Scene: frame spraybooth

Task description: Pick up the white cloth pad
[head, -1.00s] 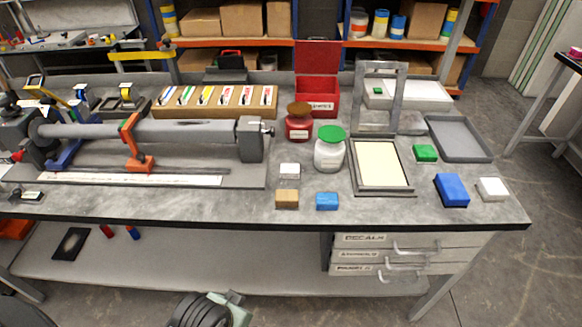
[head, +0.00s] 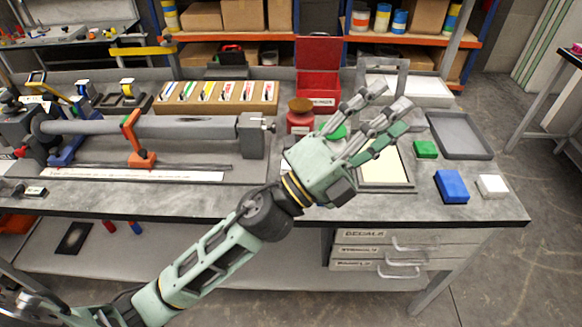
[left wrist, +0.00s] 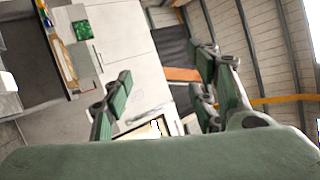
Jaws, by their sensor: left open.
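The white pad (head: 492,186) lies flat near the bench's front right corner, just right of a blue block (head: 452,187). My left gripper (head: 385,112) is open and empty above the bench, its fingers pointing up and right, over the framed cream panel (head: 380,178). It is left of the white pad and well apart from it. In the left wrist view, the open fingers (left wrist: 160,92) have nothing between them, and I cannot make out the pad there. My right gripper is out of view.
A green block (head: 425,149) and a grey tray (head: 460,136) sit behind the blue block. A grey upright frame (head: 402,78) stands at the back. A red box (head: 318,80) stands open behind.

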